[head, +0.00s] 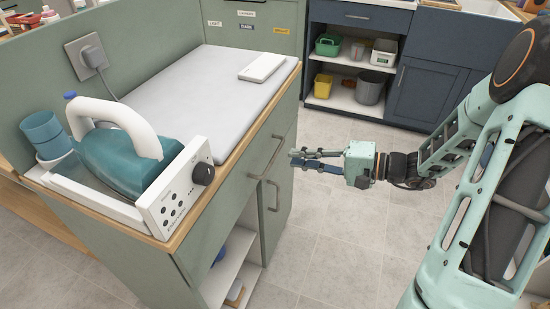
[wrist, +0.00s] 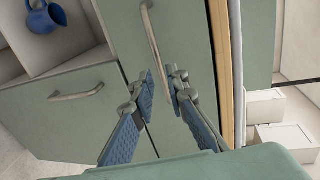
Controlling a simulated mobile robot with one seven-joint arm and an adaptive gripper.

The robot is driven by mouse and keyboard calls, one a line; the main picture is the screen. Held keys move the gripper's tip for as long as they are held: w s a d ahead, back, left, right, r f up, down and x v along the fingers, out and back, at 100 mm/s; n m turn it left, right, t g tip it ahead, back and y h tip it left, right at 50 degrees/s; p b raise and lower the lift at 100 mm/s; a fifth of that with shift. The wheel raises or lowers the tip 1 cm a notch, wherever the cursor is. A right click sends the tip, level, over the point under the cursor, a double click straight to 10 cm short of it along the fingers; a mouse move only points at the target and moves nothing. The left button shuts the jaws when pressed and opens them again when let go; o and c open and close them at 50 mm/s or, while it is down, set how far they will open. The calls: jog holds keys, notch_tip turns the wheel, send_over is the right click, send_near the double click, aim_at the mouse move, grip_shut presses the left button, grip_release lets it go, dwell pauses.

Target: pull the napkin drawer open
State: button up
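The napkin drawer appears to be the wide green front (head: 247,165) under the ironing counter, but no readable label confirms this. It looks shut. Its long metal bar handle (head: 268,160) runs along the front and also shows in the wrist view (wrist: 155,40). My gripper (head: 293,158) is just off the far end of this handle, fingers pointing at the drawer front. In the wrist view, its two blue-padded fingers (wrist: 161,83) are apart, with the end of the handle seen between their tips. I cannot tell whether they touch it. Nothing is held.
Below the drawer are a door with its own handle (head: 271,195) and an open shelf (head: 225,270); a blue mug (wrist: 45,17) is there. An iron (head: 120,160) and a white pad (head: 200,85) occupy the counter. The tiled floor (head: 335,235) beside it is clear.

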aim_at(276, 155)
jog(key=x, duration=0.7)
jog(key=shift+a+b, duration=0.1)
jog(key=shift+b, duration=0.3)
grip_shut()
